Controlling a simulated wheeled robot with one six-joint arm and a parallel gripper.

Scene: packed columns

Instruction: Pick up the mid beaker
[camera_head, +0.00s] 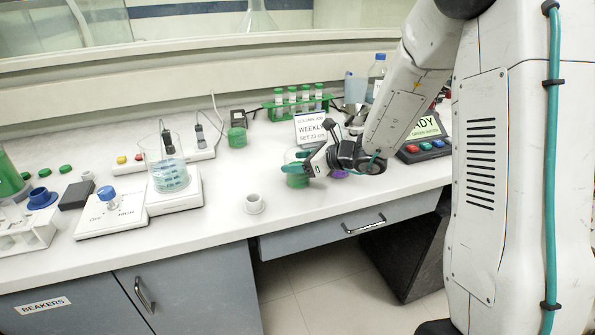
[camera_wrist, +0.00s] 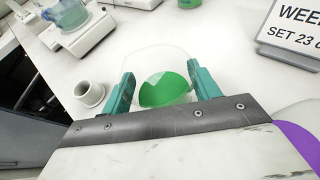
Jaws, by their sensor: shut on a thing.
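A clear beaker with green liquid (camera_head: 297,181) stands at the front part of the white bench in the head view. My gripper (camera_head: 296,168) reaches it from the right, with its teal fingers at the glass. In the wrist view the same beaker (camera_wrist: 163,90) lies between the two fingers of my gripper (camera_wrist: 160,88), one on each side. The gripper is shut on it. The beaker looks upright; I cannot tell whether its base touches the bench.
A small white cup (camera_head: 254,204) stands left of the beaker. A larger beaker with blue-green liquid (camera_head: 170,177) sits on a white device further left. A "WEEKLY" sign (camera_head: 311,129) and a green tube rack (camera_head: 298,105) stand behind. A drawer handle (camera_head: 364,225) projects below the bench edge.

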